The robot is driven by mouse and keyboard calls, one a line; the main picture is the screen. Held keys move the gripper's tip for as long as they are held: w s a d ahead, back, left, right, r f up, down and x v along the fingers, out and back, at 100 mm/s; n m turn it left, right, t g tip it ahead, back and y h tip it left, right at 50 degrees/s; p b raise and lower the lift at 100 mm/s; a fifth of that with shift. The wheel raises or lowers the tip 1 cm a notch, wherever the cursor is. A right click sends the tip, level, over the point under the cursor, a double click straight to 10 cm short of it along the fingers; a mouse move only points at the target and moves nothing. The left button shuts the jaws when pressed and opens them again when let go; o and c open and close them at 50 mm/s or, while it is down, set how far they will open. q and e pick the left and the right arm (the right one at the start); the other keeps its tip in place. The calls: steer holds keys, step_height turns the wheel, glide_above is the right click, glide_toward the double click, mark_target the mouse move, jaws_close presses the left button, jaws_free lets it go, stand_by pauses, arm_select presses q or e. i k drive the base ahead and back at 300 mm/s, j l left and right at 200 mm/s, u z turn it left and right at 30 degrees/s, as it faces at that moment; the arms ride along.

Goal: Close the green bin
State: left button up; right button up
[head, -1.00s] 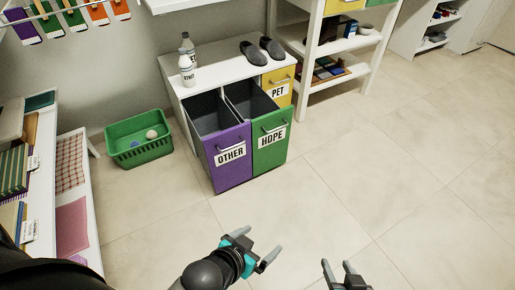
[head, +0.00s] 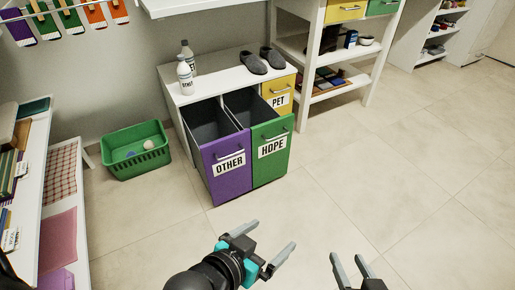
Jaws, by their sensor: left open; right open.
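The green bin (head: 272,152), labelled HDPE, is a drawer pulled out from the white cabinet (head: 225,76). Its open top shows a dark inside, and a metal handle (head: 275,136) runs across its front. The purple bin (head: 226,168), labelled OTHER, is pulled out beside it on the left. The yellow PET bin (head: 279,92) behind on the right is pushed in. My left gripper (head: 273,243) is open and empty over the floor in front of the bins. My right gripper (head: 350,265) is open and empty further right, low in the view. Neither touches a bin.
A green basket (head: 137,158) with balls stands on the floor left of the bins. White bottles (head: 185,68) and dark slippers (head: 262,62) are on the cabinet. A white shelf unit (head: 342,80) stands behind right. The tiled floor (head: 400,165) on the right is clear.

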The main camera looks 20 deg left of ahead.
mark_target(271, 133)
steer(key=i+l+u, duration=0.35)
steer(key=i, duration=0.25)
steer(key=i+l+u, duration=0.4)
steer(key=i, duration=0.15)
steer(key=i+l+u, duration=0.35)
steer(key=i+l, duration=0.15)
